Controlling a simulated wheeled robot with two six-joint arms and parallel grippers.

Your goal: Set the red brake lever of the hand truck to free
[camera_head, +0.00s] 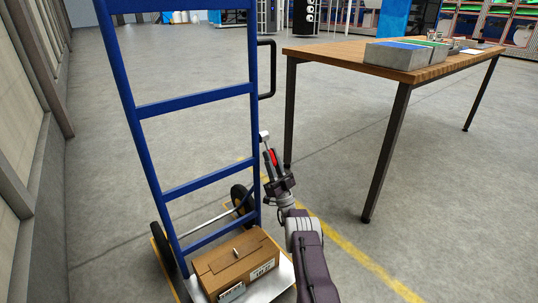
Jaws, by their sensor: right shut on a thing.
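The blue hand truck (196,104) stands upright at the left centre. Its red brake lever (273,156) sits by a small light-coloured bracket (264,137) on the truck's right upright. My right gripper (270,161) reaches up from below and is shut on the red lever, with its fingers covering part of it. Which setting the lever is in cannot be told. My left gripper is not in view.
A cardboard box (232,262) rests on the truck's toe plate (283,284). A wooden table (333,52) with grey bins (406,58) stands to the right. A wall runs along the left; yellow lines mark the floor.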

